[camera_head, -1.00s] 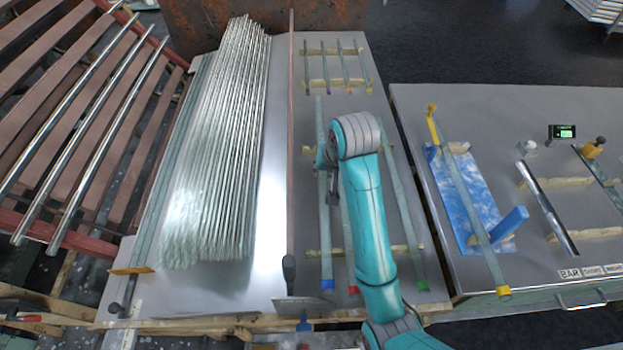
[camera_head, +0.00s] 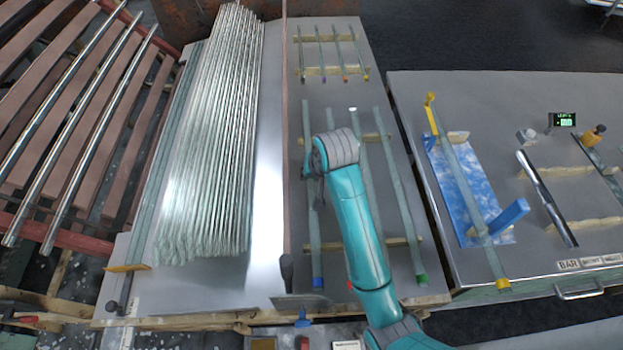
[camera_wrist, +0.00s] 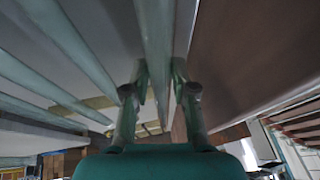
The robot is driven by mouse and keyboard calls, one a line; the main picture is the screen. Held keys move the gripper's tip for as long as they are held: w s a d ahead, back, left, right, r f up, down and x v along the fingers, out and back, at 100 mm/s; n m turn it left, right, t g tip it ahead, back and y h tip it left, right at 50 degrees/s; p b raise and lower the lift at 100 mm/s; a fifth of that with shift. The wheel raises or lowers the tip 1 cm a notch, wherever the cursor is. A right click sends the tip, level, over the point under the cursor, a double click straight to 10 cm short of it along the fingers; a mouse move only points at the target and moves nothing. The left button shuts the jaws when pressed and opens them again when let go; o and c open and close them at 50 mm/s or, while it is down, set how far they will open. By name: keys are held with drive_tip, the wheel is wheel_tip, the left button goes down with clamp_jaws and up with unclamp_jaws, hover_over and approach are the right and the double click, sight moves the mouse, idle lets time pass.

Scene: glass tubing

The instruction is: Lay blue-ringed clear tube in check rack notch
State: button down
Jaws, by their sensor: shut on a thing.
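The blue-ringed clear tube (camera_head: 317,255) runs lengthwise at the left of a row of tubes on the middle table, its blue ring at the near end. My gripper (camera_head: 311,174) is shut on it near mid-length, partly hidden by my arm. In the wrist view the tube (camera_wrist: 155,30) passes between the two fingers of my gripper (camera_wrist: 160,75). How far it is above the wooden supports I cannot tell. On the right table, a blue marbled board (camera_head: 462,190) carries a yellow-ringed tube (camera_head: 470,200); whether this is the check rack I cannot tell.
Other tubes, one green-ended (camera_head: 405,220), lie to the right on wooden strips (camera_head: 400,242). A thin brown rod (camera_head: 286,150) runs close on the left, beside a stack of shiny tubes (camera_head: 215,150). A dark gap separates the tables. A small display (camera_head: 562,119) stands far right.

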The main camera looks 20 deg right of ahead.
sight(314, 181)
drive_tip(key=shift+f, duration=1.2)
drive_tip(key=shift+f, duration=0.6)
drive_tip(key=c, duration=0.9)
unclamp_jaws()
drive_tip(key=shift+c, duration=0.2)
